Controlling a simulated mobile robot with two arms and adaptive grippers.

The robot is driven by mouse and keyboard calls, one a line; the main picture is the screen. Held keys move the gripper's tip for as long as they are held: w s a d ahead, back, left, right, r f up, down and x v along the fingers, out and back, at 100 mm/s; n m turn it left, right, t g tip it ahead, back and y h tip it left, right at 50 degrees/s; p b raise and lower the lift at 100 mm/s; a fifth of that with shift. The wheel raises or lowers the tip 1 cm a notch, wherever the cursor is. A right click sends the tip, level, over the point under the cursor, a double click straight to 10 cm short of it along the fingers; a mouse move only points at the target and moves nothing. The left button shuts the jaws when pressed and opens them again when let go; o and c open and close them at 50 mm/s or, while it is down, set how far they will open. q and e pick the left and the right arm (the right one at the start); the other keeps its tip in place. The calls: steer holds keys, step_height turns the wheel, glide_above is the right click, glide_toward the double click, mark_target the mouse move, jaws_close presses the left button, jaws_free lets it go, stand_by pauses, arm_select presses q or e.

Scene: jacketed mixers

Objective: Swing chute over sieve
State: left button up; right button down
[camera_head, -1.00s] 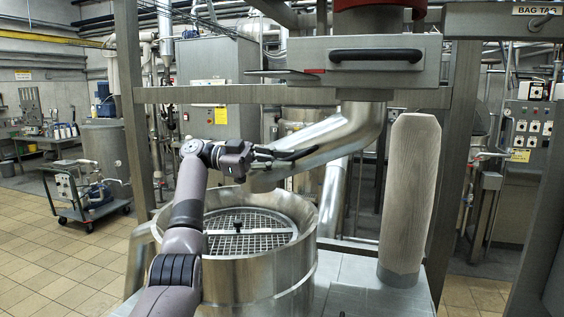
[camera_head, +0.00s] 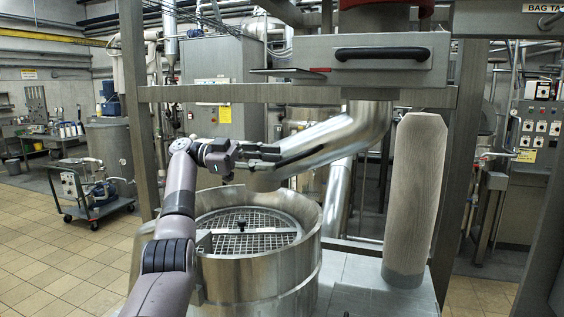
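The chute (camera_head: 345,132) is a curved shiny metal pipe coming down from under a metal box. Its lower end slants left, above the back rim of the sieve's drum. The sieve (camera_head: 262,241) is a round metal grid with a crossbar and small dark knob, set inside a wide steel drum (camera_head: 270,283). My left gripper (camera_head: 279,154) is beside the chute's lower part, above the sieve. Its dark fingers point right and look apart, with nothing clearly between them; they overlap the chute in the picture, and contact cannot be told. My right gripper is not in view.
A metal box (camera_head: 370,60) with a black handle hangs above the chute. A tall pale ribbed filter sleeve (camera_head: 413,200) stands on the steel top right of the drum. Steel frame posts (camera_head: 140,100) flank the station. A cart (camera_head: 92,190) stands left on open tiled floor.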

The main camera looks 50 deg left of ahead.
arm_select(q)
steer(key=shift+v, duration=1.35)
